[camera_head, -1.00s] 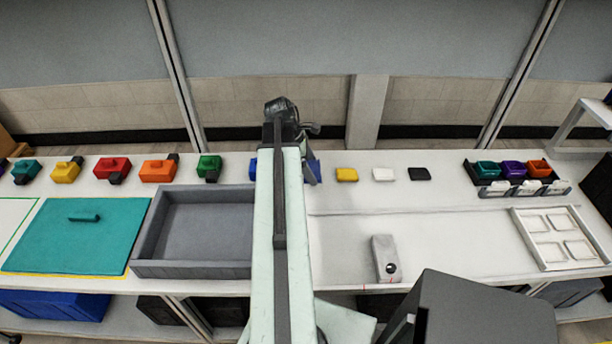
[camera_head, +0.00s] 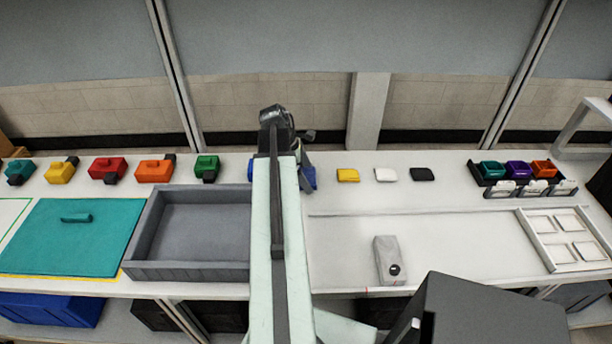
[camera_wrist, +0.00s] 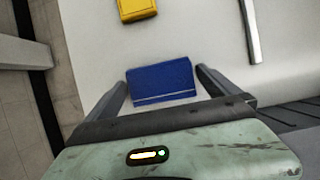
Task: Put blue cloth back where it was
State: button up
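The blue cloth (camera_wrist: 160,82) lies as a flat rectangle between the two fingers of my gripper (camera_wrist: 161,78) in the wrist view. The fingers are spread on either side of it, and they look apart from its edges. In the head view, the cloth (camera_head: 309,178) shows only in part, beside my arm, in the row on the white table. My arm hides most of it and most of the gripper there. How high the fingertips are above the table is hard to tell.
A yellow cloth-like piece (camera_head: 348,175), a white one (camera_head: 386,174) and a black one (camera_head: 423,174) lie to the right. A green block (camera_head: 206,166) stands left. A grey tray (camera_head: 205,230) and a grey block (camera_head: 390,260) are nearer the front. Bare table lies between.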

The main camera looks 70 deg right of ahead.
jog(key=shift+r+p, duration=0.45)
jog(key=p+v, duration=1)
jog(key=v, duration=0.1)
jog(key=shift+w+r, duration=0.15)
jog(key=shift+w, duration=0.05)
jog(key=shift+a, duration=0.1)
